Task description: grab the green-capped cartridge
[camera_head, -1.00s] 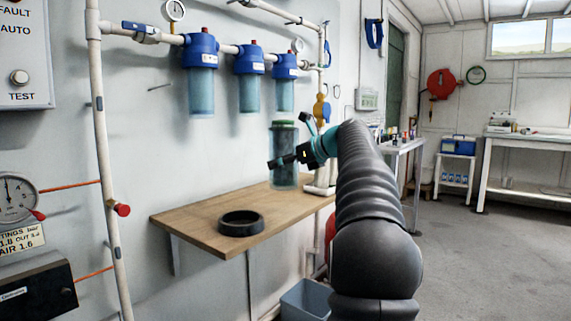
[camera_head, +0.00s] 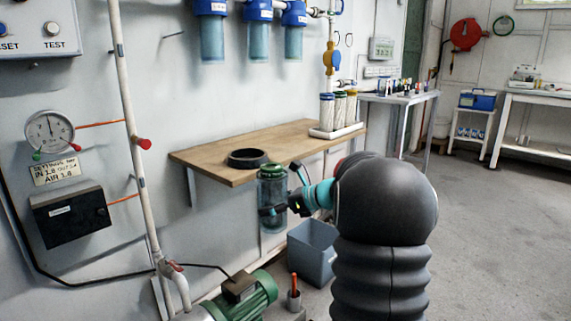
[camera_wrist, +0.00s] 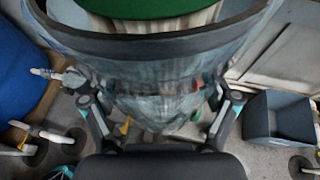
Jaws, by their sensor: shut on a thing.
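My gripper (camera_head: 283,209) is shut on a clear bluish bowl (camera_head: 273,222), held upright in the air in front of the bench. A green top (camera_head: 272,171) shows at the bowl's mouth. In the wrist view, the bowl (camera_wrist: 160,98) stands between my two fingers, and a green cap (camera_wrist: 155,8) on a pale cartridge body shows inside it. On the bench's white tray, a cartridge with a greenish top (camera_head: 340,105) stands between a blue-topped one (camera_head: 327,112) and a yellowish-topped one (camera_head: 351,104); the three overlap.
The wooden bench (camera_head: 215,155) holds a black ring (camera_head: 248,158) near its front edge, and the white tray (camera_head: 337,132) at its right end. A grey bin (camera_head: 312,252) stands on the floor below. A green motor (camera_head: 245,297) is at the bottom. Three blue-headed housings (camera_head: 258,12) hang above.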

